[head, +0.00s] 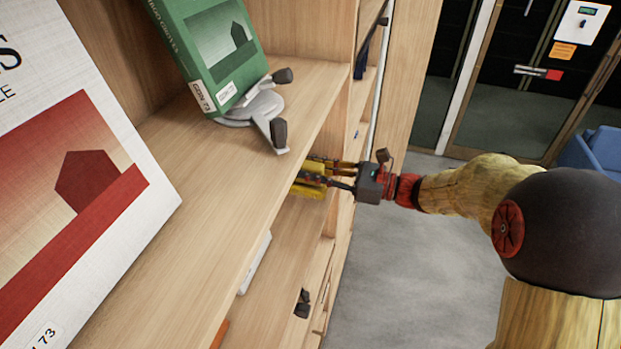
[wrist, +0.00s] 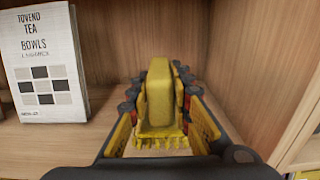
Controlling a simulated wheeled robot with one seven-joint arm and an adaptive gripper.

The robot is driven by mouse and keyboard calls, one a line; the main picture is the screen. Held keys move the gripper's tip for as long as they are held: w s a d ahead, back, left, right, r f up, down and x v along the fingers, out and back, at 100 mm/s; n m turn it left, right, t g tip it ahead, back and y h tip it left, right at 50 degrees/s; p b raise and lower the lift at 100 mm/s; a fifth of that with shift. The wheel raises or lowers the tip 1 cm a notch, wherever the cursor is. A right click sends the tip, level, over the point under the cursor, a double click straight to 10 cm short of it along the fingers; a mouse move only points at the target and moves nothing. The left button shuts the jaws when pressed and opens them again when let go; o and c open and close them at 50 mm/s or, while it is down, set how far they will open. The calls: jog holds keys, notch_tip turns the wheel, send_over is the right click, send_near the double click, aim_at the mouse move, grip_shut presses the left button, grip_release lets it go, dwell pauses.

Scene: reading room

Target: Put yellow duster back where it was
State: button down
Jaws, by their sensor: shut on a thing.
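The yellow duster (wrist: 158,95) is between the fingers of my gripper (wrist: 160,110) in the wrist view, with its bristly yellow edge hanging toward the bottom. My gripper is shut on it. In the head view my gripper (head: 318,176) reaches into the shelf compartment below the top board, and a bit of yellow shows at its fingers. The shelf board above hides part of the fingers and most of the duster there. I cannot tell whether the duster touches the shelf.
A "Tovend Tea Bowls" book (wrist: 45,65) stands left of my gripper inside the compartment. A green book (head: 215,50) on a grey stand (head: 262,110) and a large white-and-red book (head: 75,180) are on the upper shelf (head: 190,190). Shelf walls bound the right side.

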jog(key=f, duration=0.3)
jog(key=shift+w, duration=0.25)
jog(key=shift+f, duration=0.25)
jog(key=shift+s, duration=0.1)
jog(key=shift+f, duration=0.2)
jog(key=c, duration=1.6)
grip_release()
jog(key=shift+r, duration=0.1)
